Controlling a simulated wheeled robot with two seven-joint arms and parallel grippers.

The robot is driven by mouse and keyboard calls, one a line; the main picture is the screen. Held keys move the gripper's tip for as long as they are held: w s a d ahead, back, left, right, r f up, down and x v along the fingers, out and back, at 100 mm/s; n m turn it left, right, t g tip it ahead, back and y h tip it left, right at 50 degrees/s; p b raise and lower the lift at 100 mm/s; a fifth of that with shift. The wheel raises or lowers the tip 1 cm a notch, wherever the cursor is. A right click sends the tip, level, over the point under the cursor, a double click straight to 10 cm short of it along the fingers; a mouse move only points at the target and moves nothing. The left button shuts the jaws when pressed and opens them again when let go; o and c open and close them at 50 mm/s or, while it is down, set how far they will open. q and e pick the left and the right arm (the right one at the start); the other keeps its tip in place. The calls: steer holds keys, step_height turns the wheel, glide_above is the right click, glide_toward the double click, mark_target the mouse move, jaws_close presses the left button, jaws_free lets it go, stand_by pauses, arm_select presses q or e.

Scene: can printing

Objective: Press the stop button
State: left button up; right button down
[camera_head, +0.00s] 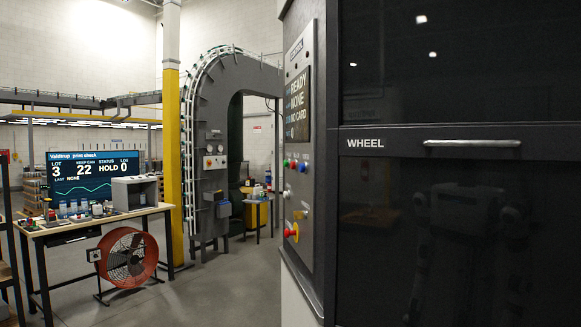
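A grey control panel (299,150) is on the side face of the dark machine, just right of the middle, seen at a steep angle. Low on it is a red mushroom-shaped button (288,232) on a yellow base (295,232). Above are small buttons, among them a green one (286,162), a red one (293,164) and a blue one (302,166). Which of these is the stop button I cannot read. The panel's screen (297,105) shows READY and NONE. Neither of my grippers is in view.
The dark machine front (450,230), marked WHEEL, with a handle (472,143), fills the right side. At left are a workbench (95,224) with bottles and a monitor (93,178), and a red fan (128,256) on the floor. The grey floor (215,290) in the middle is clear.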

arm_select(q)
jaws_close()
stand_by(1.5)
